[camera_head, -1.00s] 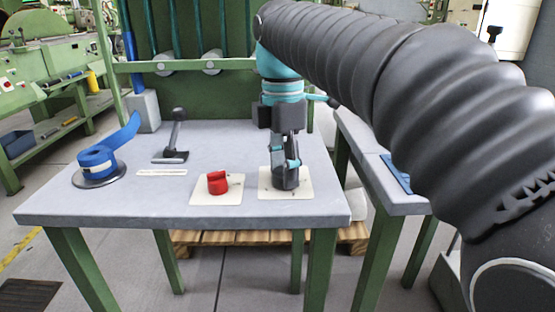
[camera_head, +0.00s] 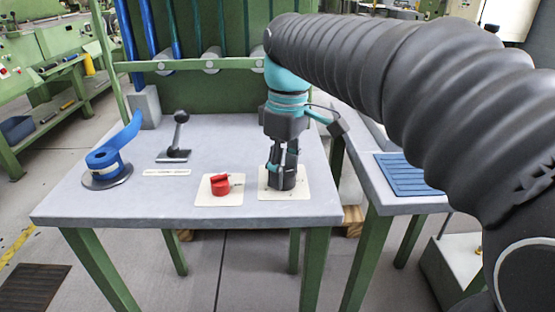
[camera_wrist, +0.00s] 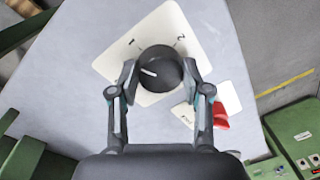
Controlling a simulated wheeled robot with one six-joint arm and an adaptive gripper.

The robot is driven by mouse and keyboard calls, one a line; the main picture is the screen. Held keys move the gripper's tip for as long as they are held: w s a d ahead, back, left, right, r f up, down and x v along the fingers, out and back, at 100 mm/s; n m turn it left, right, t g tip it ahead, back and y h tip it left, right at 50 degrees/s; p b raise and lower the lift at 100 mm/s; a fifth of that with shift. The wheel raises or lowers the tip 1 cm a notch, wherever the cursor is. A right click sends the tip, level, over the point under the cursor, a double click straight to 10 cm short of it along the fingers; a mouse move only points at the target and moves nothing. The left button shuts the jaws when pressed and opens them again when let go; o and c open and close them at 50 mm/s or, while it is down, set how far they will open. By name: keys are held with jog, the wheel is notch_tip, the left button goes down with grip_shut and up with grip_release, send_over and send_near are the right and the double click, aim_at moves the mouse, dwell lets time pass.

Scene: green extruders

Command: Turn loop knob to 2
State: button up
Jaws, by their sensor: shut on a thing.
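The black round knob (camera_wrist: 160,62) sits on a white plate (camera_wrist: 116,62) with printed marks. A "2" shows at the plate's upper right in the wrist view, and another mark at its upper left. A short white line on the knob points to the left, slightly upward. My gripper (camera_wrist: 159,76) is shut on the knob, one finger on each side. In the head view my gripper (camera_head: 282,180) reaches down onto the right white plate (camera_head: 302,191) and mostly hides the knob.
A red knob (camera_head: 220,185) on its own white plate stands just left. A second table with a blue mat (camera_head: 408,175) stands to the right.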

jog(key=m, duration=0.4)
jog(key=shift+d+m+p, duration=0.15)
jog(key=shift+m+p, duration=0.15)
jog(key=shift+p, duration=0.1)
jog(key=m, duration=0.4)
jog(key=shift+s+f+m, duration=0.1)
jog(key=shift+s+m, duration=0.05)
jog(key=shift+m, duration=0.15)
jog(key=m, duration=0.4)
jog(key=shift+m+t, duration=0.3)
jog(key=shift+t, duration=0.1)
jog(key=shift+m, duration=2.3)
jog(key=shift+s, duration=0.1)
jog(key=o, duration=1.2)
jog(key=shift+c, duration=0.2)
